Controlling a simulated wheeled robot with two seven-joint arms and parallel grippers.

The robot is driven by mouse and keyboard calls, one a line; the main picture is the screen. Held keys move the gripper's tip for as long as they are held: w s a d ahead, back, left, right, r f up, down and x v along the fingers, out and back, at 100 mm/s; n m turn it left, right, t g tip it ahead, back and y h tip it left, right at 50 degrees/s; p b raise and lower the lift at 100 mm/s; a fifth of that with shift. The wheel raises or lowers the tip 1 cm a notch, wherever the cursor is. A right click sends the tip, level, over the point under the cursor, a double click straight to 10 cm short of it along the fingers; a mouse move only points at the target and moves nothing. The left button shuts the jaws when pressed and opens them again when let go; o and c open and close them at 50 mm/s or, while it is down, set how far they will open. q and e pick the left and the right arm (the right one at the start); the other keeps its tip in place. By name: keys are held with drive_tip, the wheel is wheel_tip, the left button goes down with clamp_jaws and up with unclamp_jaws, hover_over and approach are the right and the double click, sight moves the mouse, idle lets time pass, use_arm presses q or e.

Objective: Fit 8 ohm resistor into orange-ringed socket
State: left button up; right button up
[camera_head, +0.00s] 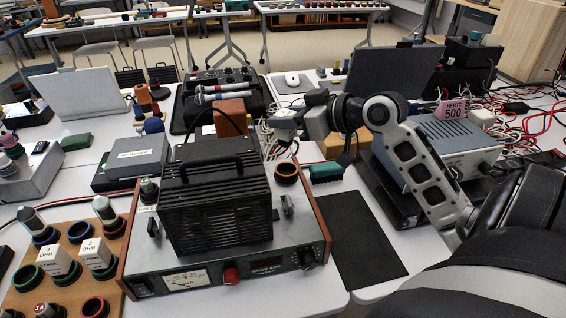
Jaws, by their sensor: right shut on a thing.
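A dark round socket with an orange-brown ring (286,172) stands open on the top right of the amplifier (215,270), beside its black finned block. My right gripper (287,130) is above and behind this socket, apart from it. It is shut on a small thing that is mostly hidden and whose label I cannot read. A wooden rack (60,305) at the lower left holds white blocks marked 4 OHM (54,262) and 2 OHM (95,253). No block with a readable 8 OHM label shows. My left gripper is out of view.
The black finned block (215,200) with a handle rises left of the socket. A green connector (326,172) and a black mat (357,240) lie to the right. A blue-grey unit (450,155) with a pink HERTZ 500 card and loose wires stands behind my right arm.

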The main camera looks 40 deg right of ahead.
sight(288, 146)
use_arm(q)
drive_tip(key=shift+b, duration=0.35)
use_arm(e)
wheel_tip(288, 146, down, 8)
drive_tip(key=shift+r, duration=0.15)
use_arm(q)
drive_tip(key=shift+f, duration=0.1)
use_arm(e)
drive_tip(key=shift+f, duration=0.3)
drive_tip(key=o, duration=1)
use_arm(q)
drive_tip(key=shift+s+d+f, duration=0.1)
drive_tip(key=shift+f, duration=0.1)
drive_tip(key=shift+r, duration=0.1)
use_arm(e)
drive_tip(key=shift+r, duration=0.2)
drive_tip(key=shift+s+r, duration=0.1)
drive_tip(key=shift+r, duration=0.1)
use_arm(q)
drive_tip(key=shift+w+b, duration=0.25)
drive_tip(key=shift+b, duration=0.05)
use_arm(e)
drive_tip(key=v, duration=1.1)
drive_tip(key=shift+s+d+r, duration=0.1)
drive_tip(key=shift+s+d, duration=0.05)
drive_tip(key=shift+s, duration=0.25)
